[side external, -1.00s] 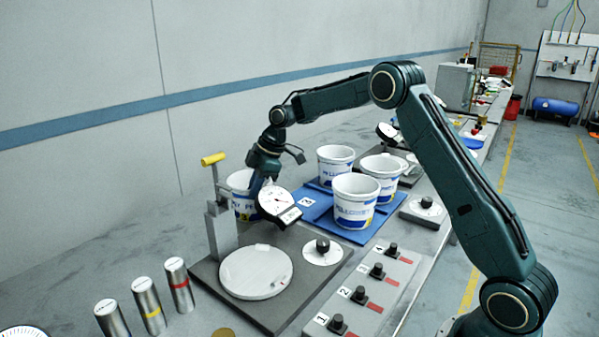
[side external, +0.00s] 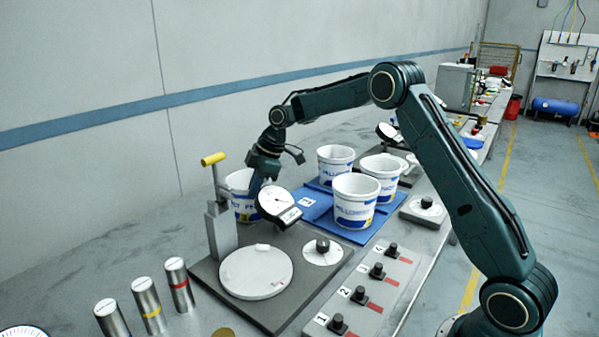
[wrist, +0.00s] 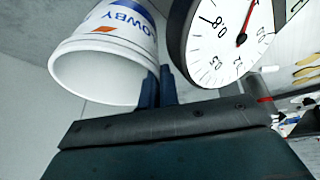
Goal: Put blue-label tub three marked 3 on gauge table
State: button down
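A white tub with blue lettering and a small yellow patch (side external: 240,210) is at the left of the blue mat, behind the dial gauge. The mark on its patch is too small to read surely. In the wrist view the tub (wrist: 85,75) is tilted, with its open rim towards the camera. My gripper (side external: 257,187) is at the tub's right rim; its two fingers (wrist: 158,87) are close together there, seemingly pinching the wall. The gauge table, a pale round disc (side external: 256,272) on a dark base, is bare, in front of the tub.
The dial gauge (side external: 278,204) and its yellow-handled stand (side external: 222,228) are close beside the tub. Three other tubs (side external: 355,205) stand on the blue mat (side external: 318,212), which has an empty spot. Several metal cylinders (side external: 148,305) stand at front left; a numbered knob panel (side external: 365,290) is at right.

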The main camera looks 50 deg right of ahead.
notch_tip(320, 180, up, 10)
dwell(0.7)
dwell(0.5)
